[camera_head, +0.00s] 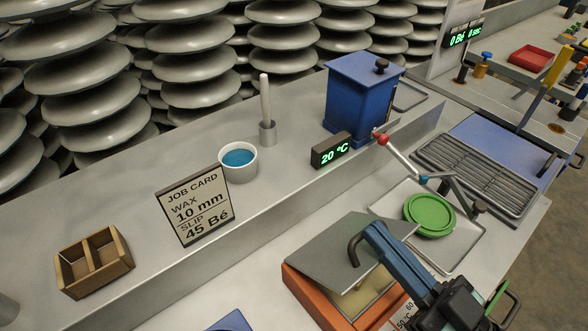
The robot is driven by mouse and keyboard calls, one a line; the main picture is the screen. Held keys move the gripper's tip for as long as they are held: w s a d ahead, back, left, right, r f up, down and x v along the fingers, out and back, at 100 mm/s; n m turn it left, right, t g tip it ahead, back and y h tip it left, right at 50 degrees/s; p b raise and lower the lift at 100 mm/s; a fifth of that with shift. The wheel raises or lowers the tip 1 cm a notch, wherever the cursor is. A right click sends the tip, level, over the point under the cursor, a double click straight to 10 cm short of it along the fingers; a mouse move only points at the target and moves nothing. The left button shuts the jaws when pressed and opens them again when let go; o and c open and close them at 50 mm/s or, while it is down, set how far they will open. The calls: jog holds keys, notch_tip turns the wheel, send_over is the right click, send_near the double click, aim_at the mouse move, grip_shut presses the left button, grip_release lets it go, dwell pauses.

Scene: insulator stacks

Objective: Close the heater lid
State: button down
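The heater appears to be the orange box (310,298) at the bottom centre, with a pale yellowish interior (357,296) partly showing. Its flat grey lid (325,252) is raised at a tilt above the box, leaving an opening on the near right side. A dark curved handle (355,248) stands at the lid's right part. My gripper (372,232), at the end of the blue and black arm, is at this handle, over the lid's right side. Its fingertips are hard to make out, so I cannot tell whether it grips the handle.
A dial plate (404,311) is partly hidden beside the box. A green dish (430,214) sits on a tray (466,246) to the right, below a red-tipped lever (400,157). A blue box (358,105), 20 °C display (331,150), blue-filled cup (238,162) and job card (196,207) stand behind.

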jog(key=shift+s+d+f+b, duration=0.15)
jog(key=shift+f+b, duration=0.55)
jog(key=shift+r, duration=0.15)
